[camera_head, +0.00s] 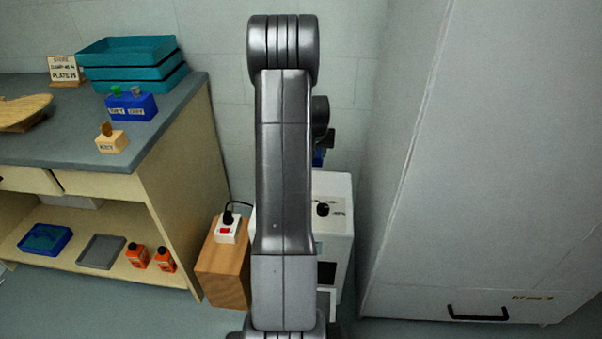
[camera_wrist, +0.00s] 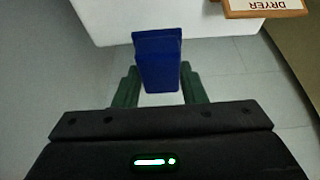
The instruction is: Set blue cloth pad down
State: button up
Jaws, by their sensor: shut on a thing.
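The blue cloth pad (camera_wrist: 158,60) is a blue block-like piece in the middle of the wrist view. My gripper (camera_wrist: 158,88) is shut on it, with a dark green finger on each side. The pad's far end overlaps the edge of a white surface (camera_wrist: 108,22) in the picture; I cannot tell whether they touch. In the head view my arm hides most of the gripper, and a sliver of the blue pad (camera_head: 319,158) shows beside the arm, above the white unit (camera_head: 338,190).
A wooden sign reading DRYER (camera_wrist: 265,8) is at the wrist view's top right. A wooden block (camera_head: 222,270) with a socket (camera_head: 228,228) stands left of the white unit. A bench (camera_head: 180,105) is at left, a tall grey cabinet (camera_head: 490,150) at right.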

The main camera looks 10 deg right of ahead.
notch_tip(320, 180, down, 10)
jog(key=shift+r+b, duration=0.15)
jog(key=shift+b, duration=0.8)
jog(key=shift+f, duration=0.25)
jog(key=o, duration=0.9)
jog(key=shift+r, duration=0.1)
jog(key=shift+r, duration=0.6)
jog(key=p+v, duration=0.2)
jog(key=v, duration=0.9)
jog(key=shift+s+a, duration=0.1)
jog(key=shift+s, duration=0.05)
